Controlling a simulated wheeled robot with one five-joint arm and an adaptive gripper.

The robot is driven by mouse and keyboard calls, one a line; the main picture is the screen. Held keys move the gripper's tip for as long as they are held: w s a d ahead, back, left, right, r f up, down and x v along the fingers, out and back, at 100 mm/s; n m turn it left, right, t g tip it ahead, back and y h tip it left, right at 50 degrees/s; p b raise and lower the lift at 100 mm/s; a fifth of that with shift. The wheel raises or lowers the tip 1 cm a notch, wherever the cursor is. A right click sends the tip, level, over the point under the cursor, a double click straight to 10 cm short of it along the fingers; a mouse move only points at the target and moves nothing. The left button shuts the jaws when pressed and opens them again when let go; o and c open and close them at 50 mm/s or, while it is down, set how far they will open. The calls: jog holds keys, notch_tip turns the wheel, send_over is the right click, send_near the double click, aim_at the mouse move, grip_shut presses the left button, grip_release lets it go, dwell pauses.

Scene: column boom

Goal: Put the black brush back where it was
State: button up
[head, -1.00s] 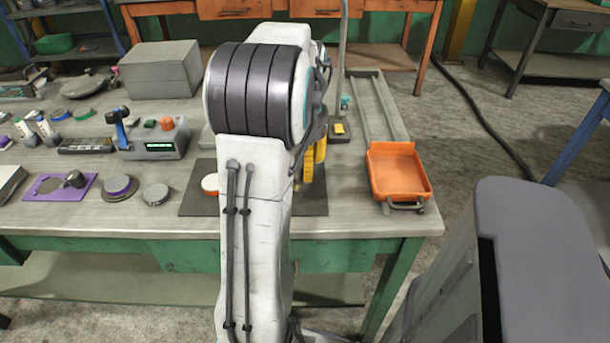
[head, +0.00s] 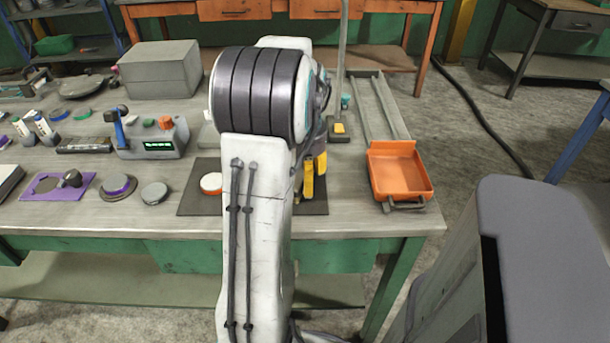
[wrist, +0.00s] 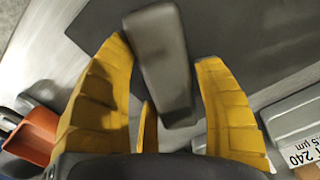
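A dark grey-black block-shaped piece, which looks like the black brush (wrist: 158,60), shows in the wrist view between the yellow fingers of my gripper (wrist: 164,50). It lies tilted over or on the dark mat (wrist: 220,35); I cannot tell whether it touches the mat. The fingers stand apart, with a narrow gap at the right fingertip and the left fingertip close to its edge. In the head view my arm hides the brush, and only part of the yellow gripper (head: 314,176) shows above the mat (head: 312,204).
An orange tray (head: 399,172) stands right of the mat, near the table's edge. A white-topped orange puck (head: 211,183) lies on the mat's left part. A grey device (head: 152,136) and round discs stand further left. A post with a yellow button (head: 339,129) rises behind.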

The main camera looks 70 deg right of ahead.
jog(key=shift+o, duration=1.1)
jog(key=shift+r, duration=0.1)
notch_tip(320, 180, up, 12)
jog(key=p, duration=0.3)
jog(key=shift+r, duration=0.1)
